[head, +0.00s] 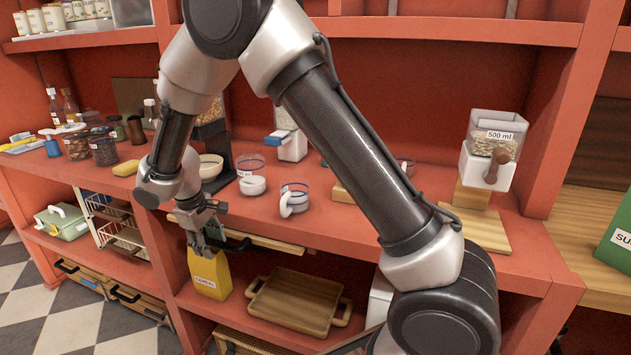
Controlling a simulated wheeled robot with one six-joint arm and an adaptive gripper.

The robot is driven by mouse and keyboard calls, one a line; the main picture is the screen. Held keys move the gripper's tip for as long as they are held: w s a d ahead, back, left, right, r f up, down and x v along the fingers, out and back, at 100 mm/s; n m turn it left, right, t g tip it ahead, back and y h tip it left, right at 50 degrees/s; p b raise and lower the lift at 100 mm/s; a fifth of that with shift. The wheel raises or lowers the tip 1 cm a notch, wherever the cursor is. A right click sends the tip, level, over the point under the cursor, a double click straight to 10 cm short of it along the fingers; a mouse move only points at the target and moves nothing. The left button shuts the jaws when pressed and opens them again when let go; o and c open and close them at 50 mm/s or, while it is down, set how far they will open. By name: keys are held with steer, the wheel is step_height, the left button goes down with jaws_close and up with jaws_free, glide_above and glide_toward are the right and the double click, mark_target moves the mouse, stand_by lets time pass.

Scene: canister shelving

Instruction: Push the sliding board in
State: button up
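The sliding board (276,244) is a light wooden slab just under the front edge of the red counter. Only a thin strip of it shows, and how far it stands out is hard to judge. A black handle (240,245) is at its left end. My gripper (207,247) reaches down in front of the counter edge, just left of the handle. Its fingers point downward and overlap the area beside the handle and above the yellow box. Contact with the handle is not clear, nor is the gap between the fingers.
Below are a yellow cereal box (209,278) and a wooden tray (296,303). A dispenser (490,150) is at right. Checkered floor is open at lower left.

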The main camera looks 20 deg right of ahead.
step_height(320, 180, up, 8)
steer(key=s, duration=0.2)
steer(key=s+d+r+m, duration=0.1)
steer(key=s+d+r, duration=0.3)
steer(key=d, duration=0.3)
steer(key=s+d+r+m+y, duration=0.1)
steer(key=s+d+r+m, duration=0.1)
steer(key=s+d+r, duration=0.2)
steer(key=s+d+r+m, duration=0.1)
steer(key=s+d+r, duration=0.3)
steer(key=s+d, duration=0.3)
steer(key=shift+s+d+r+m, duration=0.3)
steer(key=shift+d+m, duration=0.1)
steer(key=shift+d, duration=1.9)
